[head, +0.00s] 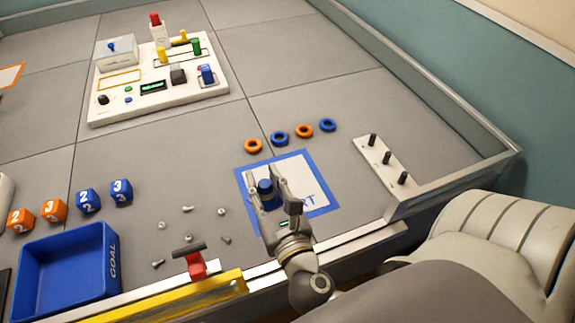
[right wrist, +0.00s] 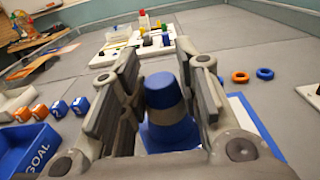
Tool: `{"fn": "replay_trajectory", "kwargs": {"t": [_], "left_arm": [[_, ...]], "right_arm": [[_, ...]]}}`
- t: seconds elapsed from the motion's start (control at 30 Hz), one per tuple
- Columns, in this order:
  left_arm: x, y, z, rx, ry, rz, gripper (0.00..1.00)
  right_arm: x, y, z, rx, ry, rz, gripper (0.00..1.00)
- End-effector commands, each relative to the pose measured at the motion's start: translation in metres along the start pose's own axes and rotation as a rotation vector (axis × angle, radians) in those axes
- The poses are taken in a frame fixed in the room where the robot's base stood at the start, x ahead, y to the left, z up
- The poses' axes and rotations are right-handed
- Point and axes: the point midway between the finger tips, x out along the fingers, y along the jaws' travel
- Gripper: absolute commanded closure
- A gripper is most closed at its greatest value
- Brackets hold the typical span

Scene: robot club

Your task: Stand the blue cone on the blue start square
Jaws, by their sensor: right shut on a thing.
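The blue cone (head: 265,187) is held between the fingers of my right gripper (head: 265,176). In the right wrist view the cone (right wrist: 166,105), with its grey band and wide blue base, looks upright between the finger pads. The start square (head: 303,172) is white with a blue border and "START" lettering, partly hidden by the gripper. The cone appears over the left part of the square; whether its base touches the surface I cannot tell. A blue edge of the square (right wrist: 257,125) shows right of the gripper in the wrist view. My left gripper is not in view.
Orange and blue rings (head: 279,138) lie behind the square. A white peg strip (head: 388,168) stands to its right. Loose screws (head: 222,212) and a red-based handle (head: 195,262) lie left.

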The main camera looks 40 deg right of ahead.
Motion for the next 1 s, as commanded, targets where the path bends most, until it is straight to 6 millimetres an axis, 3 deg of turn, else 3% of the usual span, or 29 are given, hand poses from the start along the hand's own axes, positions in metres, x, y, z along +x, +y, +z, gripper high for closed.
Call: {"fn": "replay_trajectory", "kwargs": {"t": [0.03, 0.4, 0.77, 1.0], "left_arm": [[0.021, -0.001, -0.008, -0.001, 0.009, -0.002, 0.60], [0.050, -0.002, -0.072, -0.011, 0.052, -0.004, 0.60], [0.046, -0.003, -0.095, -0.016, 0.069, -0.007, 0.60], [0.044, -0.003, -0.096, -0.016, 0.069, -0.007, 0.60]], "right_arm": [[0.004, 0.003, -0.025, 0.004, -0.002, -0.035, 0.94], [0.016, 0.016, -0.094, 0.007, 0.002, -0.292, 0.94], [0.015, 0.021, -0.113, 0.014, 0.005, -0.405, 0.94], [0.048, -0.011, -0.131, 0.008, 0.002, -0.409, 0.94]]}}
